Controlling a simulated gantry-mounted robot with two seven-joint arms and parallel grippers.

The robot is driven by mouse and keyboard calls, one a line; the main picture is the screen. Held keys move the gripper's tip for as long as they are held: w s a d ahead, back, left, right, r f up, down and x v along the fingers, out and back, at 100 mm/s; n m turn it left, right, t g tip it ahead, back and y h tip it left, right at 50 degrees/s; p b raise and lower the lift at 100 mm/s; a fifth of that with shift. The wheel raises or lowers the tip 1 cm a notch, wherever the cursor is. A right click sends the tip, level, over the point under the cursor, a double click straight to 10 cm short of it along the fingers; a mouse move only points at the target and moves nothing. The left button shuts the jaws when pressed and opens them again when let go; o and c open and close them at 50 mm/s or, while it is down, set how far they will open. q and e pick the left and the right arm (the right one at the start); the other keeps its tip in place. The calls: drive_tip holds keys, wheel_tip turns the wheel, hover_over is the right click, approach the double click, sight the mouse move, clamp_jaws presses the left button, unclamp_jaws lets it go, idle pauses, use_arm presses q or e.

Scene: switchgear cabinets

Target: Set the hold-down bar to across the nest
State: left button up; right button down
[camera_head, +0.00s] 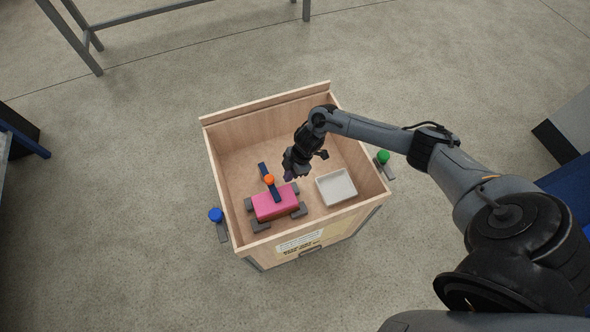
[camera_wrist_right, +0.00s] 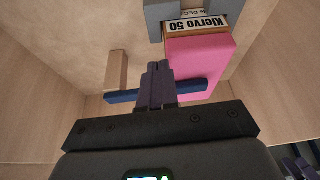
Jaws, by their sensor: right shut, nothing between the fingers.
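The hold-down bar (camera_head: 264,170) is a dark blue strip with an orange knob (camera_head: 269,180) on it. In the head view its near end lies over the pink block (camera_head: 266,207) and its far end sticks out past the block. The bar (camera_wrist_right: 194,87) also shows in the wrist view, partly hidden behind the fingers. The pink block sits in the nest of grey corner pieces (camera_head: 261,225). My right gripper (camera_head: 289,177) is shut and empty, just right of the bar; its fingers (camera_wrist_right: 159,85) overlap the bar in the wrist view, and contact cannot be told. My left gripper is out of view.
A wooden crate (camera_head: 225,182) with raised walls surrounds everything. A white tray (camera_head: 336,187) stands right of the nest. A blue button (camera_head: 215,215) and a green button (camera_head: 383,157) sit outside the walls. A small wooden piece (camera_wrist_right: 117,69) is near the bar. The crate's far floor is clear.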

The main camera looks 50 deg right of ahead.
sight(269, 179)
drive_tip(key=shift+w+a+r+b, duration=0.1)
drive_tip(key=shift+w+a+b, duration=0.1)
drive_tip(key=shift+w+a, duration=0.4)
drive_tip(key=shift+w+a+r+b, duration=0.1)
drive_tip(key=shift+w+a+b, duration=0.1)
drive_tip(key=shift+a, duration=0.7)
drive_tip(key=shift+s, duration=0.1)
drive_tip(key=a+m+p, duration=0.1)
drive_tip(key=p, duration=0.2)
drive_tip(key=shift+a+t, duration=0.25)
drive_tip(key=shift+t, duration=0.05)
drive_tip(key=shift+d+r, duration=0.1)
